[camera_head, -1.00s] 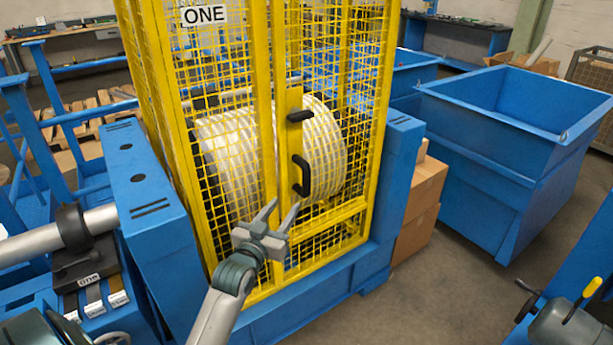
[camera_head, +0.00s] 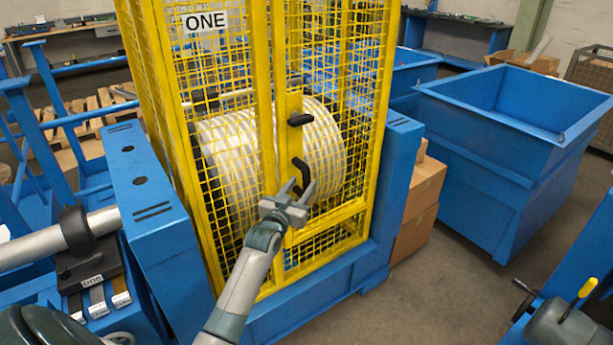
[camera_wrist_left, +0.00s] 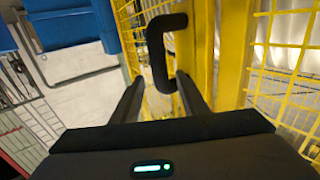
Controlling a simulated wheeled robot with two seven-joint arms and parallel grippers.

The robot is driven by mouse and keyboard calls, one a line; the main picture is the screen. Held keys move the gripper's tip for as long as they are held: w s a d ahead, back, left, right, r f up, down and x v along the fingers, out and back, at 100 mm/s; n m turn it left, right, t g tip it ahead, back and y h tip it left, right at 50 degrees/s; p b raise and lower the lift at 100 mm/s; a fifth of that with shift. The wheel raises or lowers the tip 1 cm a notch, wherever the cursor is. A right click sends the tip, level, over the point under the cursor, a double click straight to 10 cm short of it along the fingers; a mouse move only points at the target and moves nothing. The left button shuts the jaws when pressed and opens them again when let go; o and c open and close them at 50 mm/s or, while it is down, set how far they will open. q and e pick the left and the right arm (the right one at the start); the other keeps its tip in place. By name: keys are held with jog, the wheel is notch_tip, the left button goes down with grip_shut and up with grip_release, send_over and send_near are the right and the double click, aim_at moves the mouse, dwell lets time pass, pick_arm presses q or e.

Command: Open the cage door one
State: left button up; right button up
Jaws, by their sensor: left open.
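The yellow mesh cage (camera_head: 225,150) has a sign reading "ONE" (camera_head: 205,20) at its top left. Its door has a black D-shaped handle (camera_head: 302,172) on a yellow upright, with a black latch knob (camera_head: 300,119) above it. The door looks shut. My left gripper (camera_head: 298,188) is open at the lower part of the handle. In the left wrist view the handle (camera_wrist_left: 157,52) rises between and beyond the two dark fingers; I cannot tell whether they touch it. A ribbed white drum (camera_head: 230,150) is behind the mesh. My right gripper is not seen.
A blue frame (camera_head: 150,200) flanks the cage at left and below. Cardboard boxes (camera_head: 418,190) stand right of it, and a blue bin (camera_head: 490,150) is farther right. Grey floor (camera_head: 440,290) is clear in front of the bin.

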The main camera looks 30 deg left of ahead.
aim_at(305, 180)
pick_arm(q)
jog(key=shift+w+a+p, duration=0.15)
jog(key=shift+w+a, duration=0.1)
jog(key=shift+w, duration=0.95)
jog(key=shift+w+a+p, duration=0.15)
jog(key=shift+w+a, duration=0.05)
jog(key=shift+w, duration=0.95)
grip_shut()
